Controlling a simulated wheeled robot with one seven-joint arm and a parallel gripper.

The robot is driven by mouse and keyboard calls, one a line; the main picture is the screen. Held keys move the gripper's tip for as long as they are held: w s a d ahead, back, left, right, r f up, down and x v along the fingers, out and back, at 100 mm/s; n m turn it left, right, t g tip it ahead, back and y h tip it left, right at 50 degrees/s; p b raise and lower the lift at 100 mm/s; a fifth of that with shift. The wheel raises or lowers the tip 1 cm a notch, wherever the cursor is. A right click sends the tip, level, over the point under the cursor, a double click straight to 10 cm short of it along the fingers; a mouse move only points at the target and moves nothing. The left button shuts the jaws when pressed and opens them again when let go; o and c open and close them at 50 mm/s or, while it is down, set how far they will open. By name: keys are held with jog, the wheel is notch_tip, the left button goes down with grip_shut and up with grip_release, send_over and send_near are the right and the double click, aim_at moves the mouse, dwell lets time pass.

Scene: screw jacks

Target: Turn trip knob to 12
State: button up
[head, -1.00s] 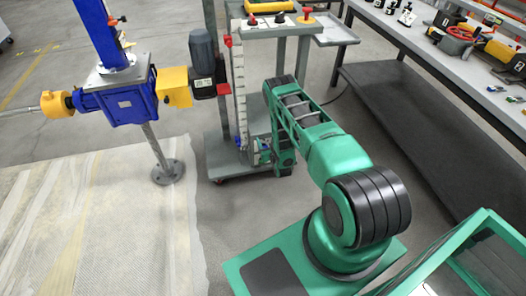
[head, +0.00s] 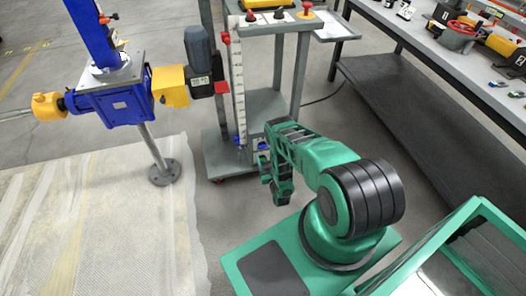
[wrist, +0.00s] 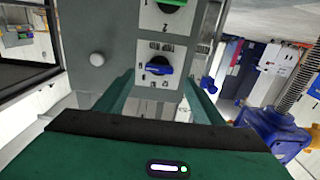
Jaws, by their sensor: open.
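In the wrist view, a blue knob (wrist: 159,66) sits on a white plate with dark scale marks, on the front of a grey panel (wrist: 97,35). A green knob (wrist: 172,3) is above it, cut off by the top edge. The lettering is too small to tell which is the trip knob or what it points at. My gripper (wrist: 158,78) is open and empty. Its two green fingers reach towards the panel, to either side of the blue knob and apart from it. In the head view the arm is folded low by the grey cart, and the fingers are unclear.
A grey wheeled cart (head: 222,155) stands behind my arm. A blue jack gearbox (head: 118,103) on a post stands left, with a grey motor (head: 199,52) beside the cart. A workbench (head: 470,70) with tools lines the right. Floor between cart and mat is free.

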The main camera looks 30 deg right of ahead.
aim_at(263, 148)
jog(key=x, duration=0.5)
jog(key=shift+w+d, duration=0.2)
jog(key=shift+w, duration=0.15)
jog(key=c, duration=1)
jog(key=shift+c, duration=0.2)
